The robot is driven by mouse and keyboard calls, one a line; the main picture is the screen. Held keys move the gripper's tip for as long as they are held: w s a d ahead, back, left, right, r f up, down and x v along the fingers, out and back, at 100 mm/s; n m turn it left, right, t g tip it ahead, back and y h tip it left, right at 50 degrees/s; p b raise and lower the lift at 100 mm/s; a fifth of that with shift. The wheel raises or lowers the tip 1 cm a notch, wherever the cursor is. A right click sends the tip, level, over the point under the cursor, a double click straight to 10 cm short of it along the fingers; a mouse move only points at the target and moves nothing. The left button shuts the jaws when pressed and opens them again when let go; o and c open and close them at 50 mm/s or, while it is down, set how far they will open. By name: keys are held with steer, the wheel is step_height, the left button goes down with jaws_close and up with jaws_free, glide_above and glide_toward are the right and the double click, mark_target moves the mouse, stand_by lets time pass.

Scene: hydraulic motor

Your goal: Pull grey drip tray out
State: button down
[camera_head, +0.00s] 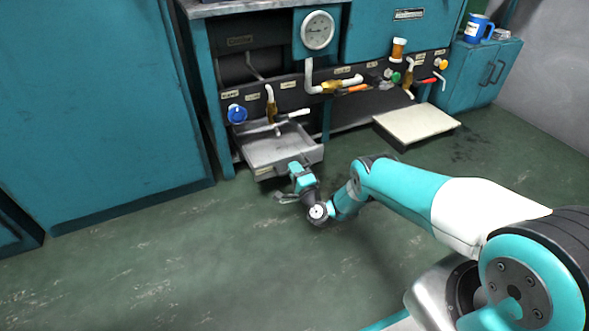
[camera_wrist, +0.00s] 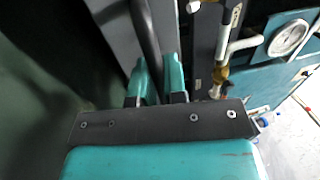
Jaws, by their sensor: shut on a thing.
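The grey drip tray (camera_head: 281,150) sticks out from the low front of the teal machine, below the blue valve knob. It looks level and open at the top. My gripper (camera_head: 297,170) is at the tray's front side and is shut on it, at what looks like its handle. In the wrist view my gripper's teal fingers (camera_wrist: 160,82) close around a dark bar (camera_wrist: 146,35) at the grey tray front. The exact contact is partly hidden by the gripper body.
The machine carries a pressure gauge (camera_head: 317,30), a blue knob (camera_head: 237,113) and several small valves. A pale flat tray (camera_head: 416,123) lies on the floor to the right. A teal cabinet (camera_head: 100,100) stands at left. Green floor in front is clear.

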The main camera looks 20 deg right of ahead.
steer(key=shift+d, duration=0.1)
steer(key=c, duration=1.3)
jaws_free()
steer(key=shift+o, duration=0.6)
steer(key=shift+s+p, duration=0.25)
steer(key=shift+p, duration=0.15)
steer(key=p+v, duration=0.8)
steer(key=v, duration=0.9)
steer(key=shift+p, duration=0.4)
steer(key=shift+w, duration=0.15)
